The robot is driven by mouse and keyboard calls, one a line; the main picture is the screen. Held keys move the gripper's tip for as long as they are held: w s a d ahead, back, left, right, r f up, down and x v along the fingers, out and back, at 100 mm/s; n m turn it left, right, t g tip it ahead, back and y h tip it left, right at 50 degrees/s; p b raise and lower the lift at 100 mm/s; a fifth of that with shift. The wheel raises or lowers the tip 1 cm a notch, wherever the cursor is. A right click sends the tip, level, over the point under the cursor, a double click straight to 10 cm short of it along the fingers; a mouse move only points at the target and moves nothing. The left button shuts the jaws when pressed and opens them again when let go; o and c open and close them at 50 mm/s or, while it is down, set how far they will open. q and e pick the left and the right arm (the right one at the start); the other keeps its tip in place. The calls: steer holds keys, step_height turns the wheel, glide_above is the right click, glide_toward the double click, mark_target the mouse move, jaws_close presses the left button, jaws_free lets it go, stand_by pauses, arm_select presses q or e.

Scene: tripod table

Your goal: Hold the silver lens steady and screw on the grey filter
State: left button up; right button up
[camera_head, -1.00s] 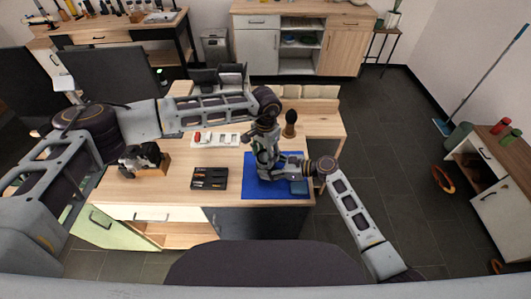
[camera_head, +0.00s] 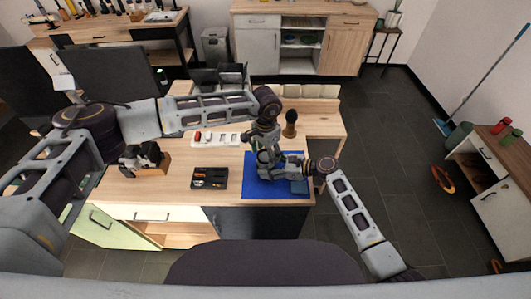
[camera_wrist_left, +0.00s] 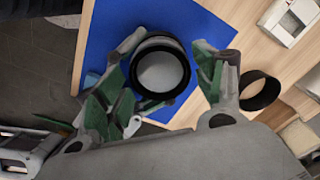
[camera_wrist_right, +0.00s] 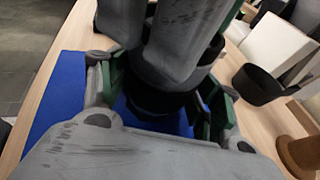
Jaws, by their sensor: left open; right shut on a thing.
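A round lens (camera_wrist_left: 150,40) with a pale silver side stands over the blue mat (camera_wrist_left: 110,40). A dark ring with a grey face (camera_wrist_left: 162,72) sits at its upper end and looks like the filter; I cannot tell how far it is threaded. My left gripper (camera_head: 263,150) points down from above, its open fingers on either side of the ring in the left wrist view. My right gripper (camera_head: 283,166) comes in from the right, lower down, shut on the lens. In the right wrist view, the dark lower part (camera_wrist_right: 160,100) shows between its fingers, and my left gripper hides the top.
A black open cylinder (camera_wrist_left: 259,90) stands on the wooden table beside the mat. A dark-topped brush-like object (camera_head: 290,124), a white tray (camera_head: 215,138), a black case (camera_head: 209,178) and a camera on a wooden block (camera_head: 150,160) are also there. The front table edge is clear.

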arm_select(q)
steer(key=shift+n, duration=1.4)
steer(key=shift+n, duration=1.5)
steer(key=shift+n, duration=0.3)
steer(key=shift+n, duration=1.2)
steer(key=c, duration=1)
